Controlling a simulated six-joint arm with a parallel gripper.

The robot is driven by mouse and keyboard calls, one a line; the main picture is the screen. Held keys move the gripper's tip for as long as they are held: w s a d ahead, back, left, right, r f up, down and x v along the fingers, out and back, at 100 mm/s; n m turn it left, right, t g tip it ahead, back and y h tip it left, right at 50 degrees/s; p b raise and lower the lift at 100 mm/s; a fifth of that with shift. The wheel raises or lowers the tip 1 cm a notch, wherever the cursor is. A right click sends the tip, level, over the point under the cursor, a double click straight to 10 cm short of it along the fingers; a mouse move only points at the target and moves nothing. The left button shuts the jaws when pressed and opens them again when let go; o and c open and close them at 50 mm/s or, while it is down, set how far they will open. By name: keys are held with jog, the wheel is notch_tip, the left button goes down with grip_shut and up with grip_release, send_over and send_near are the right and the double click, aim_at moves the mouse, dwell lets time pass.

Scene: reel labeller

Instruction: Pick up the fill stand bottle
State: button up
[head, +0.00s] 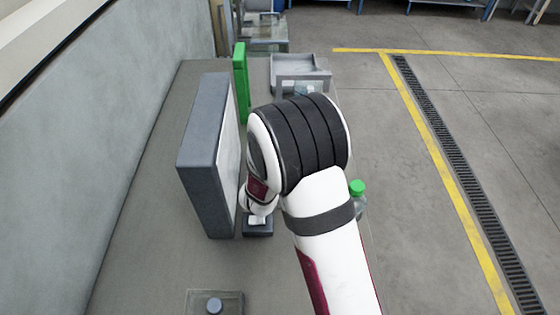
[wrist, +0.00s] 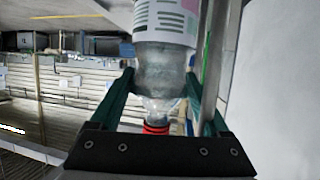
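In the wrist view a clear bottle (wrist: 165,72) with a white printed label and a red cap (wrist: 156,128) is between the green fingers of my gripper (wrist: 161,78). The cap is at the palm end, and the label is beyond the fingertips. Both fingers appear to press on the bottle's sides, so my gripper looks shut on it. Another bottle with a green cap (head: 357,187) shows partly behind my forearm. I cannot tell from the pictures which bottle belongs to the fill stand.
A tall grey box with a white face (head: 203,150) stands left of my arm, with a green panel (head: 241,85) behind it. A grey tray (head: 300,66) is farther back. A clear plate with a knob (head: 214,305) is in front.

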grip_shut()
jog(key=shift+r, duration=0.2)
